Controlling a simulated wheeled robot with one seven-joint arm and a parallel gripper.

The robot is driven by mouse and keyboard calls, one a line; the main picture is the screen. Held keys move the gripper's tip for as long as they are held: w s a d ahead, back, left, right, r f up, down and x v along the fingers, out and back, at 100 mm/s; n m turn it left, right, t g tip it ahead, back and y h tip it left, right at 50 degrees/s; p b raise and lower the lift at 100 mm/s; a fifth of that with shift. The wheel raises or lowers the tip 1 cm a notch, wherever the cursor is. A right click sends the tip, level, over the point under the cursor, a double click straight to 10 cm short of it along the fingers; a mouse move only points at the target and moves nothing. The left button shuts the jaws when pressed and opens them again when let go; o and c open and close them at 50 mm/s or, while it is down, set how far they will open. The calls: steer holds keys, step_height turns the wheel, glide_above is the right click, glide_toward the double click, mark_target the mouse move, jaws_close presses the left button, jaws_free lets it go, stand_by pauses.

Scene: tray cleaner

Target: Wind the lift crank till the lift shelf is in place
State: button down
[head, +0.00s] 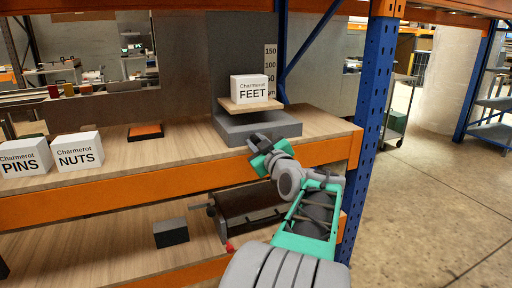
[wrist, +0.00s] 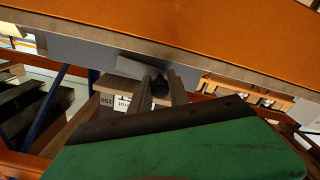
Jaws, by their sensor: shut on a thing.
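The lift has a grey base block (head: 285,128) on the upper shelf board. Its wooden lift shelf (head: 262,105) sits a little above the base and carries a white box marked FEET (head: 250,89). A height scale (head: 270,65) with 150, 100 and 50 marks stands behind it. Most of the crank is hidden by my gripper in the head view.
White boxes marked PINS (head: 24,157) and NUTS (head: 77,151) stand left on the board. The orange front beam (head: 130,192) runs below my gripper, and a blue post (head: 369,100) stands right. A dark block (head: 171,233) sits on the lower board.

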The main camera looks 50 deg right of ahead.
steer(key=c, duration=1.3)
jaws_free()
steer(key=shift+o, duration=0.2)
steer(key=v, duration=0.7)
steer(key=shift+s+a+p, duration=0.2)
steer(key=shift+s+p, duration=0.15)
steer(key=shift+p, duration=0.1)
steer(key=shift+c, duration=0.4)
